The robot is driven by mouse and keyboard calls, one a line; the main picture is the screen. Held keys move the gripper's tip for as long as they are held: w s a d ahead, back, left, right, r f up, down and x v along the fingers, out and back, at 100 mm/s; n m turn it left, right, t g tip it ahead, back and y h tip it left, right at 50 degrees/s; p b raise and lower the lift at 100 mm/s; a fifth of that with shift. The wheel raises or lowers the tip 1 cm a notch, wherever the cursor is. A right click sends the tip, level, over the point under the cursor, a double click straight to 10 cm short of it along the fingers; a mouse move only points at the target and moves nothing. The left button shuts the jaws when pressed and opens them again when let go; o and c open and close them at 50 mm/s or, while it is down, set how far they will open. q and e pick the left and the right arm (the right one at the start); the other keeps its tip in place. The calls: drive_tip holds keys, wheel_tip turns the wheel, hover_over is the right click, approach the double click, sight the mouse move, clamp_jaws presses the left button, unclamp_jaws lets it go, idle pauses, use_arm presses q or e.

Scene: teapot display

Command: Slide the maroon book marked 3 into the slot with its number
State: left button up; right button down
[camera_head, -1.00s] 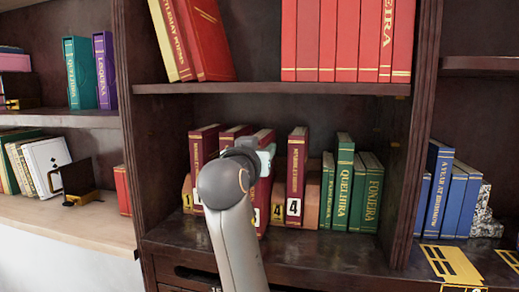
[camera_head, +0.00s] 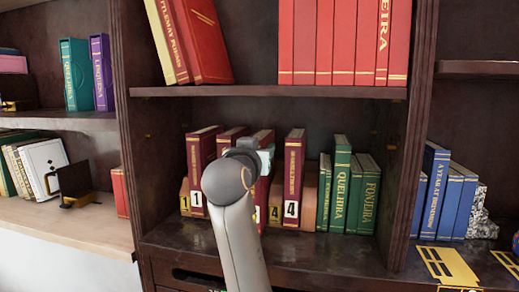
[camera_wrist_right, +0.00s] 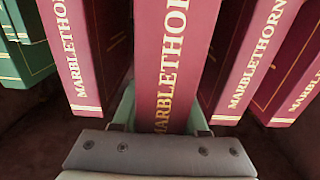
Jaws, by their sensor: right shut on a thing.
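The maroon book marked 3 (camera_head: 262,196) stands upright on the middle shelf, left of the maroon book marked 4 (camera_head: 293,165). My right gripper (camera_wrist_right: 160,122) is shut on its spine, one finger on each side, as the right wrist view shows. In that view the held book (camera_wrist_right: 175,60) stands between two maroon neighbours. In the head view my right gripper (camera_head: 262,160) is mostly behind my own wrist. The held book's number is hidden. It sits among the row, its spine a little in front of the others. My left gripper is not in view.
A maroon book marked 1 (camera_head: 200,158) and another maroon book (camera_head: 232,135) stand to the left. Yellow number tags (camera_head: 185,204) mark the slot block. Green books (camera_head: 342,185) stand to the right. The shelf above (camera_head: 270,91) bounds the bay.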

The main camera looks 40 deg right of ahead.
sight(261, 178)
drive_tip(key=shift+w+d+r, duration=0.15)
drive_tip(key=shift+w+d, duration=0.3)
drive_tip(key=shift+d, duration=0.15)
drive_tip(key=shift+x, duration=1.15)
drive_tip(key=shift+c, duration=2.2)
unclamp_jaws()
drive_tip(key=shift+o, duration=0.4)
drive_tip(key=shift+w+f, duration=0.1)
drive_tip(key=shift+f, duration=0.2)
drive_tip(key=b+v, duration=0.3)
drive_tip(key=v, duration=0.9)
drive_tip(key=shift+s+r, duration=0.2)
drive_tip(key=shift+s, duration=0.1)
drive_tip(key=shift+a, duration=0.2)
